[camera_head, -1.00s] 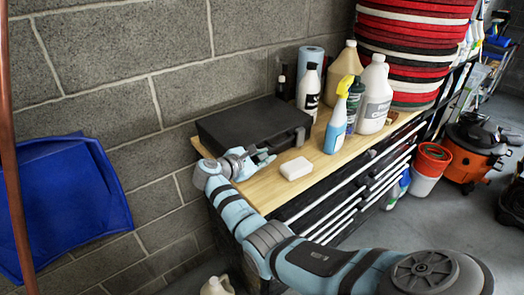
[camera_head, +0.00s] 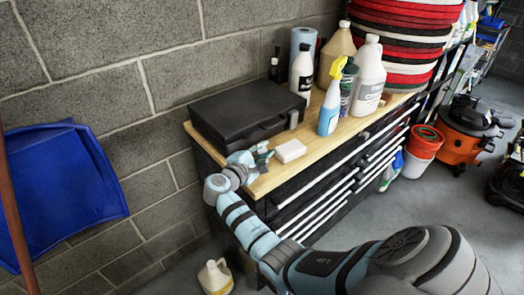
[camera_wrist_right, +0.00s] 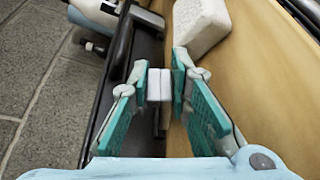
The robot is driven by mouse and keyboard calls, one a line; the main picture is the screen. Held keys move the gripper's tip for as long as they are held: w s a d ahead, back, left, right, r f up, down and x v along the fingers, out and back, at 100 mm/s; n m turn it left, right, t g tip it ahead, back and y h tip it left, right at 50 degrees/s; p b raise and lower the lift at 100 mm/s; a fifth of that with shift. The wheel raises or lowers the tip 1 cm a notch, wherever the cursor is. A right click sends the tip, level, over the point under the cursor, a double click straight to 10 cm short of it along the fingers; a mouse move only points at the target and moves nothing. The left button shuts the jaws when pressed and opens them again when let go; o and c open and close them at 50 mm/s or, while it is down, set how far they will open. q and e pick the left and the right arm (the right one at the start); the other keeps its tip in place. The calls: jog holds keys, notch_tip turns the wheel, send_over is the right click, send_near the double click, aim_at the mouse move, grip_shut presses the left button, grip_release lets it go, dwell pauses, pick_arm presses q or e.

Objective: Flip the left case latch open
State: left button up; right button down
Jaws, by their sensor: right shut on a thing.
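The black case (camera_head: 240,108) lies closed on the wooden bench top near the wall. My right gripper (camera_head: 262,153) is at the left part of its front side. In the right wrist view its teal fingers (camera_wrist_right: 160,88) are shut on a small pale grey piece, the left case latch (camera_wrist_right: 159,84), at the dark case's front (camera_wrist_right: 118,50). The fingers hide much of the latch in the head view, so how far it is turned is hard to tell. Another grey latch (camera_head: 293,118) shows at the right end of the case front. My left gripper is not in view.
A white block (camera_head: 291,151) lies on the wooden bench top (camera_head: 313,140), close to the right of my gripper. A spray bottle (camera_head: 329,108) and several other bottles stand behind it. Drawers (camera_head: 335,185) are below the bench top.

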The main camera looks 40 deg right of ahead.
dwell(0.3)
jog(key=c, duration=1.8)
grip_release()
jog(key=shift+o, duration=0.2)
jog(key=shift+a, duration=0.1)
jog(key=v, duration=0.7)
jog(key=shift+s+a+r, duration=0.1)
jog(key=shift+a, duration=0.15)
jog(key=shift+d, duration=0.1)
